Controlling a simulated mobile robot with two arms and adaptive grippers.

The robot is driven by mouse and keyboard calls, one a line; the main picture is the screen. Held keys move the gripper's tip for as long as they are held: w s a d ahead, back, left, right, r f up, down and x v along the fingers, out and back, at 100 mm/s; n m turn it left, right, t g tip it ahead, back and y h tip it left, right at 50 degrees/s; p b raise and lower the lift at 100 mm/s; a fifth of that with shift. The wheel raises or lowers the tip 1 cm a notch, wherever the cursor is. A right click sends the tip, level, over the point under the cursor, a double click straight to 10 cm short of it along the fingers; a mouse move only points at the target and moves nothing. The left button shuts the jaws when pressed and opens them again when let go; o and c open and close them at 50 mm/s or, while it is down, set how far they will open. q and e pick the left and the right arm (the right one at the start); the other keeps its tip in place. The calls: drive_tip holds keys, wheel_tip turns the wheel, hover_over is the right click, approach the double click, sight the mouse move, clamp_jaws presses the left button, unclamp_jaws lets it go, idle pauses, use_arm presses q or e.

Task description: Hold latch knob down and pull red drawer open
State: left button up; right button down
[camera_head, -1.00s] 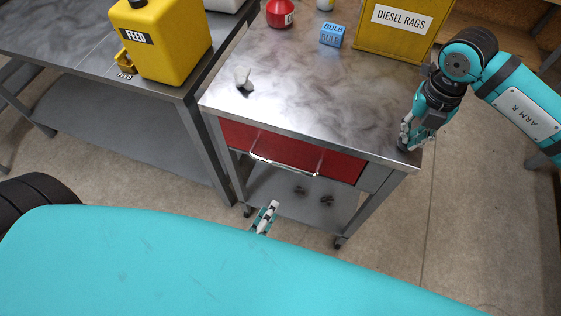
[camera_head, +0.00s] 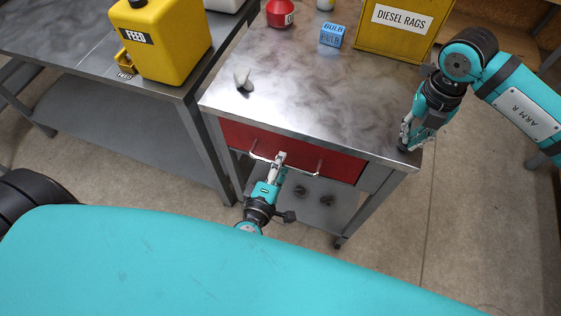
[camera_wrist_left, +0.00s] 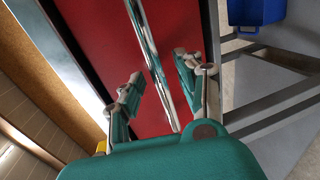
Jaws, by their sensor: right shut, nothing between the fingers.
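The red drawer (camera_head: 335,163) sits under the top of the metal cart and looks closed, with a silver bar handle (camera_head: 262,159) across its front. My left gripper (camera_head: 280,157) is at the middle of this handle. In the left wrist view, the fingers of my left gripper (camera_wrist_left: 158,82) are open on either side of the handle bar (camera_wrist_left: 153,62), in front of the red drawer face (camera_wrist_left: 100,35). My right gripper (camera_head: 405,136) is shut and points down at the cart's right front corner. The dark latch knob (camera_head: 402,147) is mostly hidden under its fingertips; contact is hard to judge.
On the cart top (camera_head: 300,90) stand a yellow diesel rags box (camera_head: 395,30), a blue bulb box (camera_head: 332,35), a red container (camera_head: 280,13) and a small pale object (camera_head: 243,80). A bench with a yellow feed can (camera_head: 165,40) stands left. Floor is clear right of the cart.

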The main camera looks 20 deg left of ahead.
use_arm(q)
drive_tip(key=shift+w, duration=0.45)
drive_tip(key=shift+f, duration=0.1)
clamp_jaws()
